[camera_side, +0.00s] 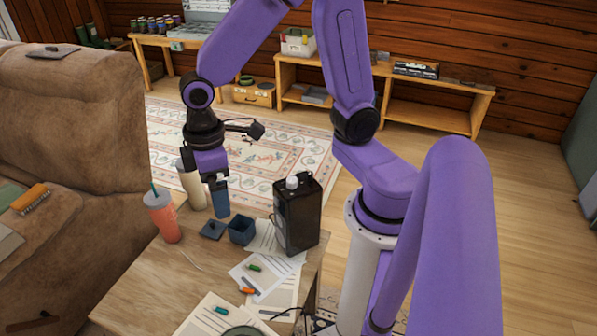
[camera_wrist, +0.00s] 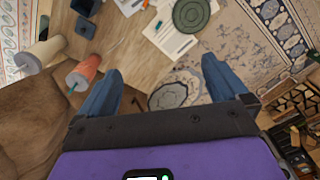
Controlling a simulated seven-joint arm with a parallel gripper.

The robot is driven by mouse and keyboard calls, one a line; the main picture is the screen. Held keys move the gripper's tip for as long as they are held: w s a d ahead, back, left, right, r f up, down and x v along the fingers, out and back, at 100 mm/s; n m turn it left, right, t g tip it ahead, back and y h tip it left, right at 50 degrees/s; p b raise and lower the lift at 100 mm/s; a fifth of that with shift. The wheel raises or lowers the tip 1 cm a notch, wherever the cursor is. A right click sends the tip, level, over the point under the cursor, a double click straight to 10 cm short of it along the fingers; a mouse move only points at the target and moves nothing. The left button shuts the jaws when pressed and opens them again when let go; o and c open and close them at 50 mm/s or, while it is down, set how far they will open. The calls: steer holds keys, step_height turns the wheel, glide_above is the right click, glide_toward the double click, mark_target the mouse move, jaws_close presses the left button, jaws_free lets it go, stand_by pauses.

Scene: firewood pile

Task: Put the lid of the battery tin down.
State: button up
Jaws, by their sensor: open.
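The dark blue lid (camera_side: 212,230), with a small knob, lies flat on the wooden table, just left of the battery tin (camera_side: 241,230). The tin is a dark blue open box, standing upright. In the wrist view the lid (camera_wrist: 85,28) and part of the tin (camera_wrist: 86,6) show at the top edge, beyond the left finger. My gripper (camera_side: 220,211) has blue fingers pointing down and appears behind the lid in the side view, apart from it. In the wrist view my gripper (camera_wrist: 162,70) is open with nothing between its fingers.
A coral cup with a straw (camera_side: 162,217) and a cream cylinder (camera_side: 192,186) stand left of the gripper. A black jug (camera_side: 297,215) stands right of the tin. Papers (camera_side: 262,272) with several batteries and a round green object (camera_side: 243,331) lie nearer the camera.

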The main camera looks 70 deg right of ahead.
steer(key=s+d+r+n, duration=0.1)
steer(key=s+d+r, duration=0.1)
steer(key=s, duration=0.5)
steer(key=s+d+r+n, duration=0.1)
steer(key=s+d+n, duration=0.1)
steer(key=s, duration=0.6)
steer(key=shift+d+r+n, duration=0.3)
steer(key=shift+d+r, duration=0.1)
steer(key=shift+d, duration=0.2)
